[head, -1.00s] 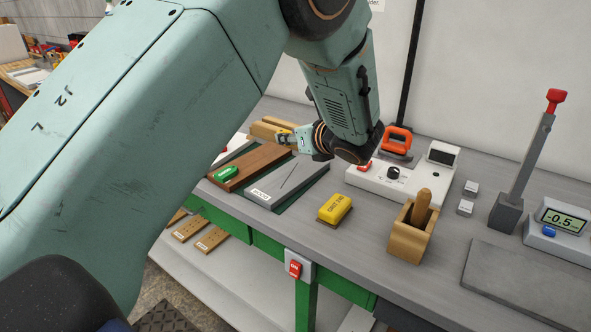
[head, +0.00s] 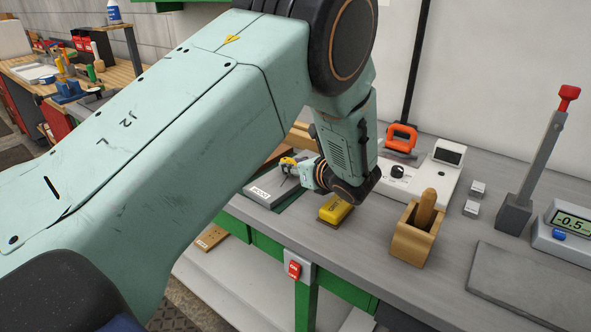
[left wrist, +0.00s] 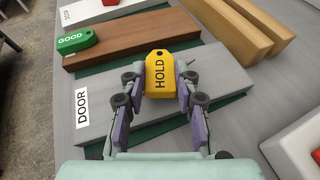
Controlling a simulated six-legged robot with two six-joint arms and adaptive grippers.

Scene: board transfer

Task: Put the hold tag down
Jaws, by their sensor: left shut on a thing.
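The yellow hold tag (left wrist: 160,76) is between the two fingers of my left gripper (left wrist: 157,88), its HOLD lettering facing the wrist camera. In the head view the tag (head: 288,161) is a small yellow patch at the tip of my left gripper (head: 291,168). Beneath is a grey board (left wrist: 112,118) with a white DOOR label, lying on a dark green surface. I cannot tell whether the tag touches the board. My right gripper is not in view.
A brown board (left wrist: 130,36) bearing a green GOOD tag (left wrist: 76,41) lies beside the grey one. Light wooden bars (left wrist: 222,26) lie behind. A yellow block (head: 335,209), a wooden holder (head: 413,240) and a white device (head: 392,180) stand to the right.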

